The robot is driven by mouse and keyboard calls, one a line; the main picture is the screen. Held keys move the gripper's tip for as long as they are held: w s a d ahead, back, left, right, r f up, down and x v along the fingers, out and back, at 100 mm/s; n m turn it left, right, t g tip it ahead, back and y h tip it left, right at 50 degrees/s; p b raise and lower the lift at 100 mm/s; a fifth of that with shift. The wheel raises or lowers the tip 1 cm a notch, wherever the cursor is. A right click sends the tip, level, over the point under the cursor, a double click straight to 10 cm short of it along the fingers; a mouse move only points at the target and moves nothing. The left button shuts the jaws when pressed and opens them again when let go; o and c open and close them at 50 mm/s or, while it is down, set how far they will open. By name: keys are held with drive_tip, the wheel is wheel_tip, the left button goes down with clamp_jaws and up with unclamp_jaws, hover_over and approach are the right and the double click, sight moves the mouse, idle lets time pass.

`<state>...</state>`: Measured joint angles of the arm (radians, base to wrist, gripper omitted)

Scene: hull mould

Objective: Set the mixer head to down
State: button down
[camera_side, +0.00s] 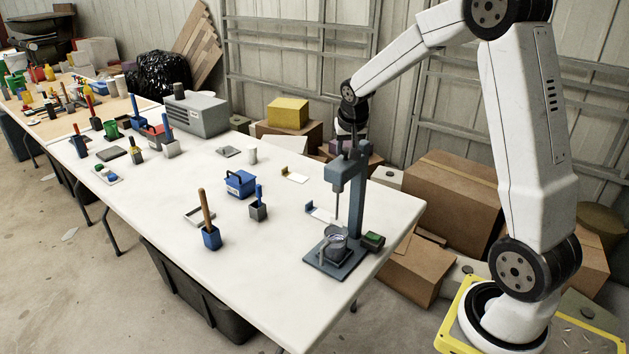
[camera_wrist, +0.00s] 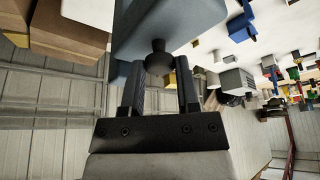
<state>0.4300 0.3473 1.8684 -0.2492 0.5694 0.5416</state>
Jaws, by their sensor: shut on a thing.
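The mixer (camera_side: 357,205) is a blue-grey stand on a flat base at the table's near right corner. Its head (camera_side: 340,172) sits near the top of the column, with a thin shaft pointing down at a metal pot (camera_side: 337,247) on the base. The shaft's tip appears around or just above the pot's rim. My gripper (camera_side: 352,136) is at the top of the mixer, partly hidden by the stand. In the wrist view my gripper (camera_wrist: 158,75) is shut on a dark knob (camera_wrist: 158,58) that sticks out from the blue-grey mixer head (camera_wrist: 165,22).
A dark block with a green top (camera_side: 373,240) is beside the mixer base. Cardboard boxes (camera_side: 450,200) are behind.

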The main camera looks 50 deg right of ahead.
sight(348, 165)
wheel_tip(348, 165, down, 10)
drive_tip(key=shift+r, duration=0.15)
idle(0.5)
drive_tip(key=shift+c, duration=1.6)
unclamp_jaws()
drive_tip(key=shift+r, duration=0.15)
drive_tip(key=shift+v, duration=3.8)
